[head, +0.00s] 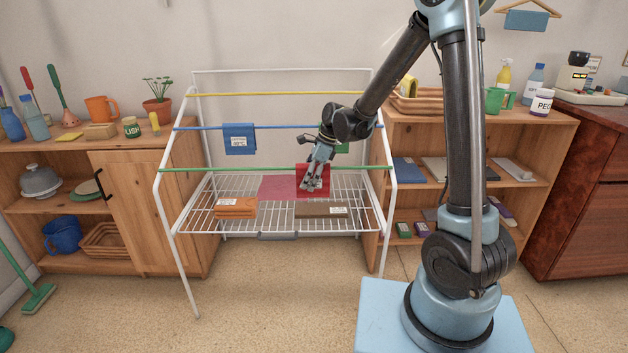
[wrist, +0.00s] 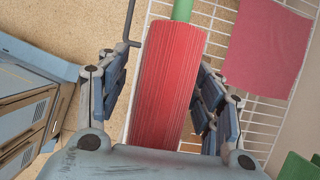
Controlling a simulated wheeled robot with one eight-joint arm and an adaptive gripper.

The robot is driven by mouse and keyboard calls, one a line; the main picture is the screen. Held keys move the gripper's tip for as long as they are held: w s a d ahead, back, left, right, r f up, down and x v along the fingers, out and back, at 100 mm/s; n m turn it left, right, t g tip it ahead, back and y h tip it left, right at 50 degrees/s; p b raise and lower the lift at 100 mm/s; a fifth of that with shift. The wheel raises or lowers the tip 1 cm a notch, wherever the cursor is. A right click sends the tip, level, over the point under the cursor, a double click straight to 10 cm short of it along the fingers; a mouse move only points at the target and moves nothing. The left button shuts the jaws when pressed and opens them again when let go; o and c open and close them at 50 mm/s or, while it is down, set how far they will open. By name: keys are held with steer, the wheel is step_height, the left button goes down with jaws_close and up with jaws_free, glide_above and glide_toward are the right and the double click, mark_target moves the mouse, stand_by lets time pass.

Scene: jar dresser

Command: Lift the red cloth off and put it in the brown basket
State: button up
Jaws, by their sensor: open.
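A red cloth (head: 313,172) hangs folded over the green rod of the white drying rack. In the wrist view the red cloth (wrist: 168,85) fills the gap between my fingers, with the green rod (wrist: 182,10) emerging beyond it. My gripper (head: 313,184) is open, with one finger on each side of the cloth and visible room on both sides. A brown woven basket (head: 418,106) stands on top of the right shelf, partly behind my arm. Another brown basket (head: 103,240) sits in the lower left shelf.
A flat dull-red cloth (head: 277,187) lies on the wire shelf (head: 200,213) below, near folded orange (head: 236,207) and brown (head: 318,210) cloths. A blue cloth (head: 239,138) and a partly hidden green cloth (head: 342,148) hang on the blue rod behind.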

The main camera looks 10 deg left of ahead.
steer(key=shift+f, duration=0.2)
stand_by(0.5)
steer(key=shift+c, duration=0.2)
steer(key=c, duration=1.1)
